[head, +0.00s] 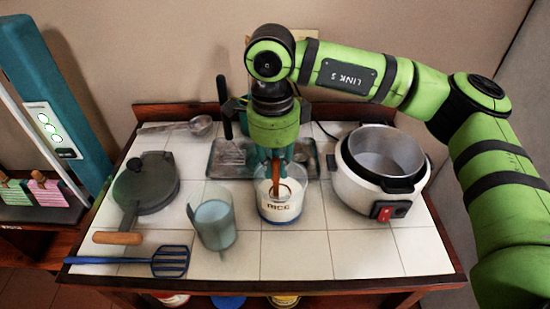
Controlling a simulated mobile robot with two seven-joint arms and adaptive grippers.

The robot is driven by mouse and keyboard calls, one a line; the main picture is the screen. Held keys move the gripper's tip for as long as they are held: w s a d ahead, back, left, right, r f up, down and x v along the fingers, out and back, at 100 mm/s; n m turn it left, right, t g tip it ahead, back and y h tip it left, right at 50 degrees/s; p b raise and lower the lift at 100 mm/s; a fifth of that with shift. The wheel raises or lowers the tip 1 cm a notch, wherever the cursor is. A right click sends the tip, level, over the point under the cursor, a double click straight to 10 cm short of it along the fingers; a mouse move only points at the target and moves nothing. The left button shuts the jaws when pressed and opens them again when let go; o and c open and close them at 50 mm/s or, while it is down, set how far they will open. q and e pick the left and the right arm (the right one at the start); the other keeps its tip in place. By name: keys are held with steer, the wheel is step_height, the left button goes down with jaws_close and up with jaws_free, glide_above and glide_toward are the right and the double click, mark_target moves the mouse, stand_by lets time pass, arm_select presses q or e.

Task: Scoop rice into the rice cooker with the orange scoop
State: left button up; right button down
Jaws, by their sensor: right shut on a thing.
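The rice container (281,208), a clear jar labelled RICE, stands at the middle of the tiled counter. The orange scoop (277,185) is upright inside the jar's mouth. My right gripper (276,168) points down over the jar and is shut on the scoop's upper part. The scoop's lower end is hard to make out among the rice. The white rice cooker (352,190) stands open to the right of the jar. Its grey inner pot (385,152) shows no rice that I can make out. My left gripper is not in view.
A lidded dark pan (145,185) and a blue slotted turner (170,262) lie farther left. A metal tray (228,160) is behind the jar. The front right tiles are clear.

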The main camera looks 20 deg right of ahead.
steer(key=shift+w+d+f+b, duration=0.1)
steer(key=shift+f+b, duration=0.05)
steer(key=shift+f, duration=0.3)
steer(key=shift+w+d+f+b, duration=0.1)
steer(key=shift+f+b, duration=0.05)
steer(key=shift+f, duration=0.25)
steer(key=shift+w+d+r+p, duration=0.25)
steer(key=shift+w+d+p, duration=0.05)
steer(key=shift+w+p, duration=0.3)
step_height(320, 180, up, 16)
steer(key=s+p, duration=0.1)
steer(key=p, duration=0.7)
steer(key=shift+a, duration=0.35)
steer(key=shift+s+f, duration=0.1)
